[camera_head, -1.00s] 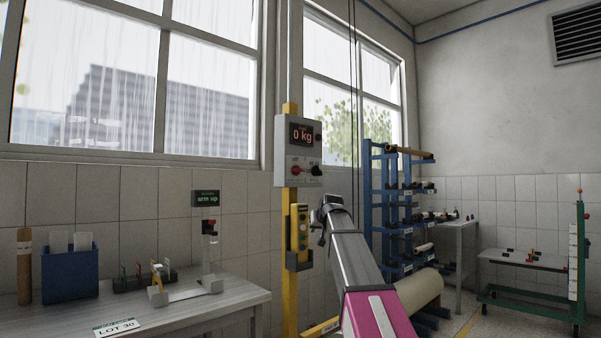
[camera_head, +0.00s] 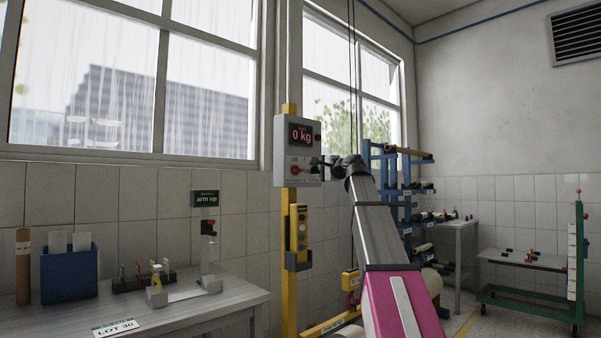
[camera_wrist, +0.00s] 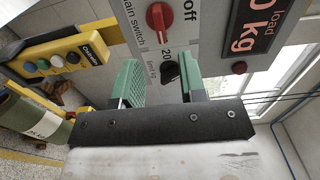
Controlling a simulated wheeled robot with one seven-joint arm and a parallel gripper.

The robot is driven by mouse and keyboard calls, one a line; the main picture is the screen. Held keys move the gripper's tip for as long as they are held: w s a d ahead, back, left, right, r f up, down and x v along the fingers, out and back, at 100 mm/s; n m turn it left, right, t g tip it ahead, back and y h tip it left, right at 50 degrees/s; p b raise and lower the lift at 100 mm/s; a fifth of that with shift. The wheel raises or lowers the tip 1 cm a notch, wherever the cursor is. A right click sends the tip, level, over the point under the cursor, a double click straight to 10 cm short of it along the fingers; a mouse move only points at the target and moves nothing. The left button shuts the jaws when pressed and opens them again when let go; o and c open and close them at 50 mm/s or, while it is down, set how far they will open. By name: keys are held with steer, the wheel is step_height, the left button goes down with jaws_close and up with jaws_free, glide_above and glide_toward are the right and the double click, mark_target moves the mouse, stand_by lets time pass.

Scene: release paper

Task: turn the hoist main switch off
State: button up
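The hoist control box (camera_head: 291,140) hangs on a yellow post and its display reads 0 kg. Its red main switch knob (camera_wrist: 159,17) is at the top of the wrist view, beside the words "main switch" and "off"; it also shows in the head view (camera_head: 295,170). I cannot tell its setting surely. My gripper (camera_wrist: 159,60) is open, its two green fingers pointing at the panel. A black limit knob (camera_wrist: 169,72) shows between the fingers, which do not clearly touch it. In the head view my gripper (camera_head: 318,162) is at the box's right side, hiding the black knob.
A yellow pendant with coloured buttons (camera_head: 299,228) hangs below the box; it also shows in the wrist view (camera_wrist: 58,58). A small red button (camera_wrist: 239,67) sits on the panel. A bench (camera_head: 240,300) stands left, a blue roll rack (camera_head: 378,200) behind my arm.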

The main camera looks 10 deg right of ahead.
mark_target(301, 170)
steer(key=x, duration=0.9)
steer(key=shift+w+a, duration=0.1)
steer(key=shift+w, duration=0.1)
jaws_close()
